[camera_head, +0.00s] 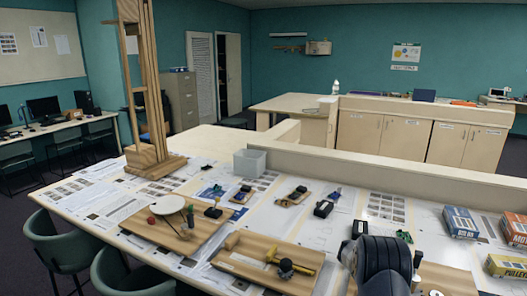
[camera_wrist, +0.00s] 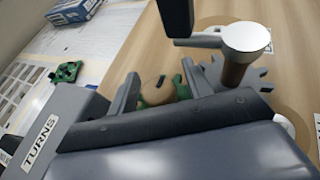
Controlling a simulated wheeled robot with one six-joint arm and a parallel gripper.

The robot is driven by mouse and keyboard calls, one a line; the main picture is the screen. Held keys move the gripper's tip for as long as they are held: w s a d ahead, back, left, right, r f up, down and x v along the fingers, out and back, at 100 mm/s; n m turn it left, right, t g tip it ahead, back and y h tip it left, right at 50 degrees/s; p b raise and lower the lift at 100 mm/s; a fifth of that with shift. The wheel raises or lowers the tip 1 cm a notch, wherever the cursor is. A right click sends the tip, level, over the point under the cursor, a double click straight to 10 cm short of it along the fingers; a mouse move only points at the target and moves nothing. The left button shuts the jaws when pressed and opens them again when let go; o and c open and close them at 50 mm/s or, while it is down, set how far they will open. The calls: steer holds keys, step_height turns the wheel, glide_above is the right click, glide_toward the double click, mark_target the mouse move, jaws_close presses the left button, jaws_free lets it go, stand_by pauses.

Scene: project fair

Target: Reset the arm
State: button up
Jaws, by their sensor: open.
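My arm (camera_head: 383,262) reaches over the front right of the table in the head view and hides much of the wooden board (camera_head: 450,279) there. In the wrist view my gripper (camera_wrist: 158,84) is open, with its two grey fingers apart above the board (camera_wrist: 125,53). A small green and tan piece (camera_wrist: 162,90) shows between and beyond the fingers; I see no grip on it. A grey box marked TURNS (camera_wrist: 55,125) is close on the left. A post with a silver cap (camera_wrist: 246,37) stands close on the right.
A green part (camera_head: 404,236) lies on the papers behind my arm; it also shows in the wrist view (camera_wrist: 65,73). Blue (camera_head: 460,222), orange (camera_head: 514,228) and yellow (camera_head: 506,266) boxes are at right. Another board (camera_head: 240,262) with a yellow hammer-like piece (camera_head: 290,262) is left.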

steer(key=shift+w+d+r+b, duration=0.1)
steer(key=shift+d+r+b, duration=0.2)
steer(key=shift+b, duration=0.3)
steer(key=shift+f+b+v, duration=0.25)
steer(key=shift+v, duration=0.85)
steer(key=shift+f+b+v, duration=0.2)
steer(key=shift+b+v, duration=0.05)
steer(key=shift+v, duration=0.9)
steer(key=shift+a, duration=0.2)
